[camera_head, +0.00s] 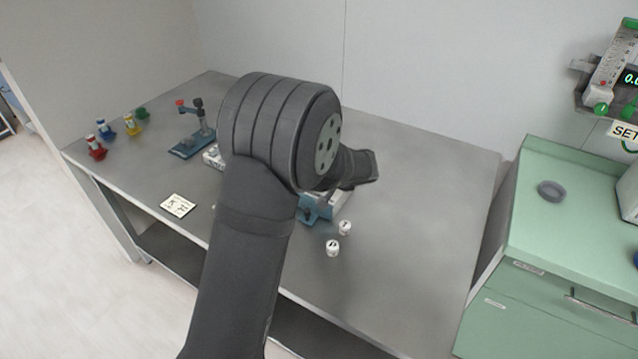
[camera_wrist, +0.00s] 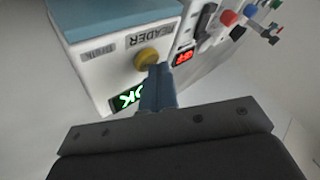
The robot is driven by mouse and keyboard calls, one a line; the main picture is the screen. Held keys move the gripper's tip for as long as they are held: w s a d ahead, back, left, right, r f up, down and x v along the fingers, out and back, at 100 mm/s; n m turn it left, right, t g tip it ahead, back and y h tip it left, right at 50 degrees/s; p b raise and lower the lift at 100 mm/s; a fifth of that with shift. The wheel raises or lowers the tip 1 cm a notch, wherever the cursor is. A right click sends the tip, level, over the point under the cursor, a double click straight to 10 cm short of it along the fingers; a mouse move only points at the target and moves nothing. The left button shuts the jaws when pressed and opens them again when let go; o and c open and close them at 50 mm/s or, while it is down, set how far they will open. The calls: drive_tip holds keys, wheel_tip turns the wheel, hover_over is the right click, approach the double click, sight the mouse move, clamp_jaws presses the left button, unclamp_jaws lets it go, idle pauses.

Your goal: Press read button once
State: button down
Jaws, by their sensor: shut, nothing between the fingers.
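In the wrist view, a white box with a blue-grey top (camera_wrist: 115,18) is labelled READER on its front. A round yellow button (camera_wrist: 146,57) sticks out of that face. Beside it a lit green display (camera_wrist: 127,97) reads OK, partly covered by my fingers. My gripper (camera_wrist: 158,70) is shut and empty, its fingertips right at the lower right edge of the button. I cannot tell whether they touch it. In the head view my arm hides most of the box; a blue and white part (camera_head: 325,205) shows below my wrist.
Two small white marked pieces (camera_head: 333,248) (camera_head: 345,228) sit on the grey table near the box. A marked card (camera_head: 178,205), a blue stand (camera_head: 192,143) and several coloured pieces (camera_head: 133,124) are at left. A red display (camera_wrist: 183,57) is beside the reader. The table's right side is clear.

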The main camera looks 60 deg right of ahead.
drive_tip(key=shift+r, duration=0.9)
drive_tip(key=shift+r, duration=2.5)
wheel_tip(320, 180, up, 4)
drive_tip(key=shift+f, duration=0.1)
